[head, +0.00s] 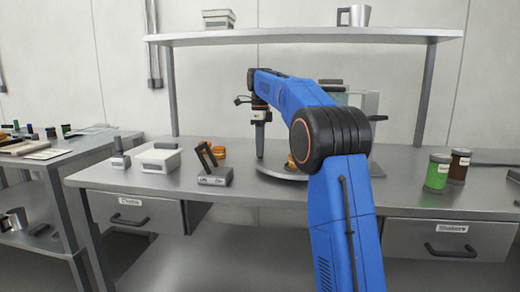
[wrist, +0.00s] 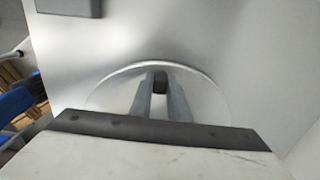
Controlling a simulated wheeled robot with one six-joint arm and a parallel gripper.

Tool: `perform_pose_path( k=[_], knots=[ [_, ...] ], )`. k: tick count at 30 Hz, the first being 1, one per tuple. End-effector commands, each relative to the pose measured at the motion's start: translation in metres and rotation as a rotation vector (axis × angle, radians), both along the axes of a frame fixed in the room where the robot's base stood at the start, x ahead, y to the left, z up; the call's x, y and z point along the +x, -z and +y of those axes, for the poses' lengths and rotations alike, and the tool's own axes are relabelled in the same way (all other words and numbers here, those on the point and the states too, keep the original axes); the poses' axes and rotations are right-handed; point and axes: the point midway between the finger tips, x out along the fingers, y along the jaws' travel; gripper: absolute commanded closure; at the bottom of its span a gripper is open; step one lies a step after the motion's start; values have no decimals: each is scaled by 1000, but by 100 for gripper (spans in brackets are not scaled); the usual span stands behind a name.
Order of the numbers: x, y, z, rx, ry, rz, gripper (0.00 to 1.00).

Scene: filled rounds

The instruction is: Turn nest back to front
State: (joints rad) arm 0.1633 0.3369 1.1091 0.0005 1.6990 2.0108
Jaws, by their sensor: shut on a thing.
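A round grey plate (head: 275,172), which I take to be the nest, lies on the steel bench beside my blue arm. It shows in the wrist view as a pale disc (wrist: 208,92). My gripper (head: 260,156) points straight down over the plate's left part. In the wrist view my gripper (wrist: 160,88) is shut on a small dark peg (wrist: 160,79) near the disc's far edge. A round orange-brown item (head: 291,161) shows at the plate, partly hidden by my arm. Most of the plate's right side is hidden in the head view.
A black-and-grey stand (head: 213,168), a white lidded tub (head: 159,158) and an orange-brown item (head: 217,152) stand left of the plate. A clear-panelled device (head: 370,105) stands behind my arm. Green (head: 437,174) and brown (head: 459,165) shakers stand at the right. The bench's front left is clear.

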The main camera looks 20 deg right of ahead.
Motion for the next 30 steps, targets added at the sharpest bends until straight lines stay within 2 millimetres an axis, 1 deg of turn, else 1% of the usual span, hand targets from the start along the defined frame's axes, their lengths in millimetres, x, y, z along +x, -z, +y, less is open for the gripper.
perform_pose_path(
  k=[13, 14, 15, 16, 25, 28, 30],
  knots=[
    [3, -2, -2, -3, 8, -10, 100],
    [3, -2, -2, -3, 8, -10, 79],
    [3, -2, -2, -3, 8, -10, 70],
    [3, -1, -2, -3, 8, -10, 66],
    [1, -2, -1, -2, 7, -6, 66],
    [-4, -7, -3, -2, 6, -6, 66],
    [-10, -14, -6, -2, 5, -6, 66]
  ],
)
